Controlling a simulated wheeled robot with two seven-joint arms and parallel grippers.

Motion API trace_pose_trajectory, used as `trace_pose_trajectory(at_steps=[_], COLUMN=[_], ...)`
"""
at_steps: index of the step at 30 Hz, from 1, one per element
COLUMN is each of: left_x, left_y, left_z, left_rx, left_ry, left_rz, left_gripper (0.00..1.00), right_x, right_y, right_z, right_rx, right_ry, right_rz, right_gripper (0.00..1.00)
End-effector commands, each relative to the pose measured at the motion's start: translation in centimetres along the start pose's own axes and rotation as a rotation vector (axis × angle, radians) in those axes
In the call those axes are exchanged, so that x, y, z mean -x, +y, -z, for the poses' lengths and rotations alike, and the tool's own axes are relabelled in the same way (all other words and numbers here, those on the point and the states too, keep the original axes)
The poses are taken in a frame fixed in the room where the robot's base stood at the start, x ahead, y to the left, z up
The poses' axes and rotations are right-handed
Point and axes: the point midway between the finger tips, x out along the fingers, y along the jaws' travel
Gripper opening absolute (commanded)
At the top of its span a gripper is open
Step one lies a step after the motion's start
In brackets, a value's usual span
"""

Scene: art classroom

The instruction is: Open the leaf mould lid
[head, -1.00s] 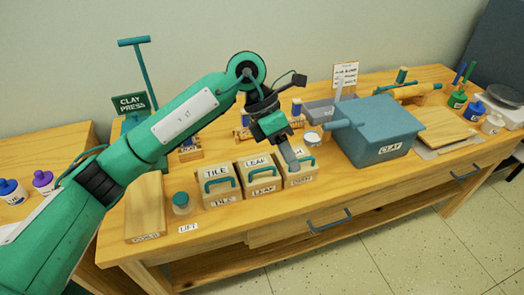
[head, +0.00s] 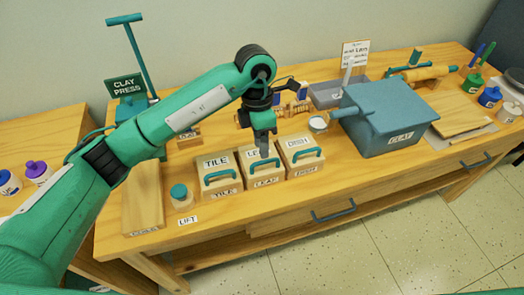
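The leaf mould (head: 269,184) is a wooden block labelled LEAF, the middle one of three in a row on the table. Its lid (head: 250,156) is on, with a teal bar handle (head: 254,169) toward the front. My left gripper (head: 265,152) hangs down over the leaf mould lid, its grey fingers just behind the handle in the picture and partly covering the LEAF label. The fingers overlap from this side, so their gap is hidden, and I cannot tell whether they touch the handle. My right gripper is not in view.
The tile mould (head: 228,194) stands close on the left and the dish mould (head: 309,168) close on the right, both lidded with teal handles. A teal-capped jar (head: 181,195) stands further left. The blue clay bin (head: 385,125) stands to the right. The clay press (head: 128,88) is behind.

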Motion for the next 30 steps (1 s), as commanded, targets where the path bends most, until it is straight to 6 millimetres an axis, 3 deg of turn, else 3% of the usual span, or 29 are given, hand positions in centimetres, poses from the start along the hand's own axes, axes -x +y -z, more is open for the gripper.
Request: trace_pose_trajectory(at_steps=[7,18,19,24,30], left_x=[-3.2,-3.9,-3.9,-3.9,-3.9], left_y=[0.0,0.0,0.0,0.0,0.0], left_z=[0.0,0.0,0.0,0.0,0.0], left_rx=[0.001,0.000,0.000,0.000,0.000], left_ry=[-0.001,-0.001,-0.001,-0.001,-0.001], left_rz=[0.002,0.000,0.000,0.000,0.001], left_gripper=[0.33,0.33,0.31,0.00,0.00], right_x=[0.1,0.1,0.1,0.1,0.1], right_y=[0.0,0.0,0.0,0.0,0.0], right_z=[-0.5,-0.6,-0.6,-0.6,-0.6], right_rx=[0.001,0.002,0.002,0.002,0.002], right_ry=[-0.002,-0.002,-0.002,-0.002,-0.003], right_rz=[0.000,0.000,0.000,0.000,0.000], right_gripper=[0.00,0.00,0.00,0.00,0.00])
